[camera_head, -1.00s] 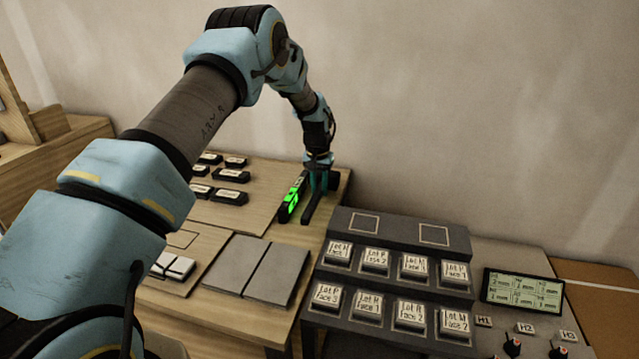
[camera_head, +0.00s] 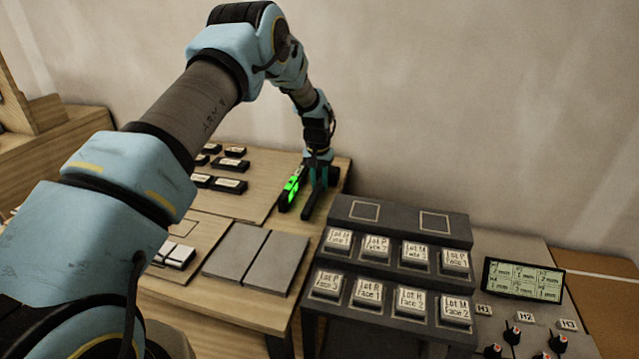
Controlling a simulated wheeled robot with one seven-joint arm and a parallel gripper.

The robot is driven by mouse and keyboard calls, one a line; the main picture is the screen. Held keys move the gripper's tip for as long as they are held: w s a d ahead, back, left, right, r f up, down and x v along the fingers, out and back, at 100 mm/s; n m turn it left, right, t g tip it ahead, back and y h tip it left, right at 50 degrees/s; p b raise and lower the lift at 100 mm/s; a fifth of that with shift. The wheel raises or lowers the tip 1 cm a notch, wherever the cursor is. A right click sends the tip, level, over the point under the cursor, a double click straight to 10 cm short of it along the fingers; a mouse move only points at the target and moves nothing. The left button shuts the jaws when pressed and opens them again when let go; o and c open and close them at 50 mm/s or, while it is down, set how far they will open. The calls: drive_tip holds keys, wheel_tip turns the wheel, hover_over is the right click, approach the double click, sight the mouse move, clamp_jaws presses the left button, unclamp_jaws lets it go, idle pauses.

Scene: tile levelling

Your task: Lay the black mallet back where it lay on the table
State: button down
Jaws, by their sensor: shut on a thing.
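My gripper (camera_head: 317,165) points down over the back right corner of the wooden table (camera_head: 262,205). Its jaws are shut on the black mallet (camera_head: 309,204), whose dark, slim shape slants from under the jaws toward the front. The jaws and the mallet's upper part are small and dark, so the exact grip is hard to make out. The mallet is at or just above the tabletop; I cannot tell if it touches. A bright green level-like tool (camera_head: 291,189) lies close to its left.
Black labelled blocks (camera_head: 229,164) stand left on the table. Grey tiles (camera_head: 257,258) lie in front. A dark stepped rack (camera_head: 385,231) of labelled pieces stands right, with a display (camera_head: 523,281) and several knobs beyond. A plain wall rises behind.

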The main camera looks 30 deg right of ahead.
drive_tip(key=c, duration=0.6)
unclamp_jaws()
drive_tip(key=shift+f, duration=0.1)
wheel_tip(320, 180, up, 11)
drive_tip(key=b, duration=0.3)
drive_tip(key=a+r+n, duration=0.2)
drive_tip(key=a+r, duration=0.1)
drive_tip(key=a, duration=1.2)
drive_tip(key=s+a+r+n, duration=0.2)
drive_tip(key=s+a, duration=0.2)
drive_tip(key=a, duration=0.8)
drive_tip(key=s+a+n, duration=0.3)
drive_tip(key=s+a, duration=1.2)
drive_tip(key=a, duration=0.2)
drive_tip(key=shift+s+a+t+y, duration=0.3)
drive_tip(key=shift+s+a+t, duration=0.05)
drive_tip(key=shift+a+t, duration=0.05)
